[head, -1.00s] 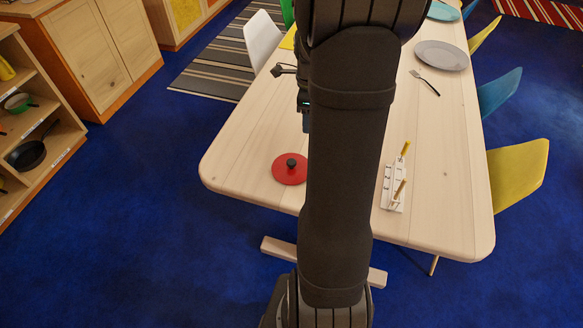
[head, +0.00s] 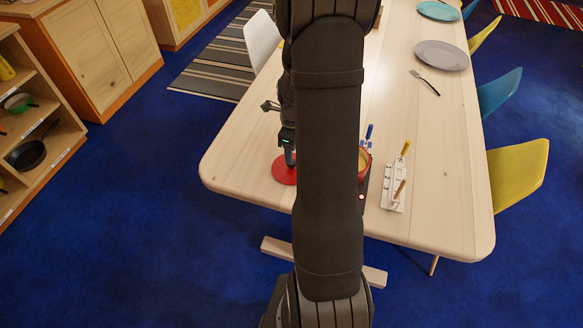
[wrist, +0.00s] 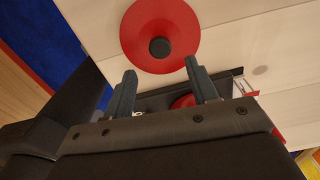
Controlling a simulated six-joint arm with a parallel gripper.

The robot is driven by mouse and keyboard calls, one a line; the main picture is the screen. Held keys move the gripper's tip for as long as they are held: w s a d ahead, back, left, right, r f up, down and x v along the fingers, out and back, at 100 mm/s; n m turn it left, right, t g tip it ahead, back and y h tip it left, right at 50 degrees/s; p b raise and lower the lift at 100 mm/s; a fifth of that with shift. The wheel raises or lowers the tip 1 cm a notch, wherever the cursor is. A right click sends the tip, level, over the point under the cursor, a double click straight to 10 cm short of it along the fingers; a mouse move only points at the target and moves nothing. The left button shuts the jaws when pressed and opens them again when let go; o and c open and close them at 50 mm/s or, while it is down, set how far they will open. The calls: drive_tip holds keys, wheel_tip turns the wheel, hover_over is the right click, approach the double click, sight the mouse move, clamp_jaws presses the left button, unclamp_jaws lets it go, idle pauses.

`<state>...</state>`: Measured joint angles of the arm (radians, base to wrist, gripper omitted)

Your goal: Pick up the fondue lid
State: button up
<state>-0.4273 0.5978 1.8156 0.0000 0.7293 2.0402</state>
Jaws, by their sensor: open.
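The fondue lid (head: 281,174) is a red disc with a black knob, lying on the wooden table near its front left. In the wrist view the lid (wrist: 160,20) is at the top, its knob (wrist: 160,47) facing the camera. My gripper (wrist: 162,78) is open, with the knob just beyond and roughly centred between its two fingertips; nothing is held. In the head view my gripper (head: 290,157) is at the lid and hides its knob. I cannot tell whether the fingers touch the lid.
A red fondue pot (head: 364,166) with blue-handled forks stands right of the lid, partly hidden by my arm. A white fork rack (head: 394,187) stands further right. The table's front left corner is clear.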

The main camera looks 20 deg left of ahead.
drive_tip(key=shift+w+a+f, duration=0.1)
drive_tip(key=shift+a+f, duration=0.05)
drive_tip(key=shift+f, duration=1.25)
drive_tip(key=shift+a+f, duration=0.1)
drive_tip(key=shift+f, duration=1.25)
drive_tip(key=c, duration=1.1)
